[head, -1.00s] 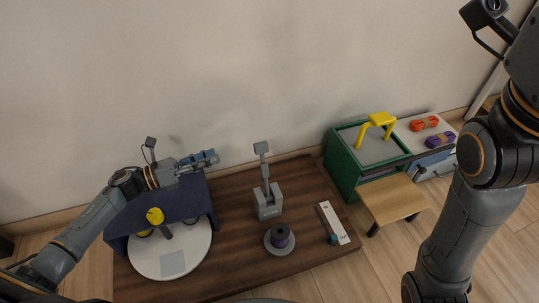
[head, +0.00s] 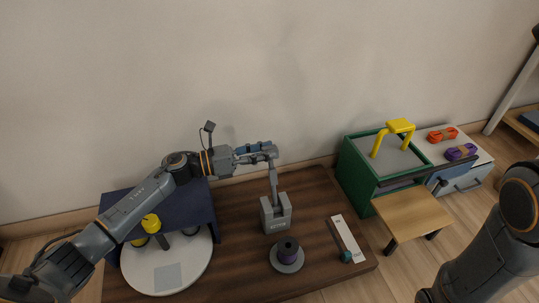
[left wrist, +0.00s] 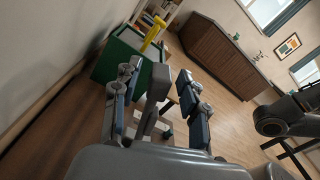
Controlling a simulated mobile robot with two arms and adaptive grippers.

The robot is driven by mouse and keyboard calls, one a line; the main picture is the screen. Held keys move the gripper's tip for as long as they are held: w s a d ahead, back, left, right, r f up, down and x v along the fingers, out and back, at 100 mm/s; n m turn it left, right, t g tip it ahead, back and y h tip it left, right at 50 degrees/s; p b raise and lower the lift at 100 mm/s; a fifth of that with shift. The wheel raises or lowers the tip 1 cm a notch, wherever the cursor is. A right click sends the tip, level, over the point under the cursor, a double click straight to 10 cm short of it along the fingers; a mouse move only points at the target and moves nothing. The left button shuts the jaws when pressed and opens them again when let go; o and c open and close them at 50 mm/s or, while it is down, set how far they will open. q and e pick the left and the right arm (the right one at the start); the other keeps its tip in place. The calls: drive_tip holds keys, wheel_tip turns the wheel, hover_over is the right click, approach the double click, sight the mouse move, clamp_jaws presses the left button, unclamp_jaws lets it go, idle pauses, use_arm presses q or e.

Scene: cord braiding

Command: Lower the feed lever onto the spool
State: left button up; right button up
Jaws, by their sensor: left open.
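The feed lever (head: 274,184) is a grey upright arm with a blocky head, standing on a grey base block (head: 276,213). It is raised. The spool (head: 288,247), dark with purple cord, sits on a grey disc in front of the base. My left gripper (head: 262,152) is at the top of the lever. In the left wrist view the lever (left wrist: 153,100) stands between the two open fingers (left wrist: 160,73), with gaps visible on both sides. The spool is not clear in that view. My right arm shows at the right of the head view, its gripper out of frame.
A round white plate (head: 165,275) and a navy stand with a yellow-topped part (head: 151,223) are at the left. A white strip (head: 346,235) lies right of the spool. A green box with a yellow handle (head: 398,127) and a small wooden stool (head: 411,212) stand farther right.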

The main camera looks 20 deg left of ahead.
use_arm(q)
drive_tip(key=shift+w+d, duration=0.4)
drive_tip(key=shift+d, duration=0.2)
clamp_jaws()
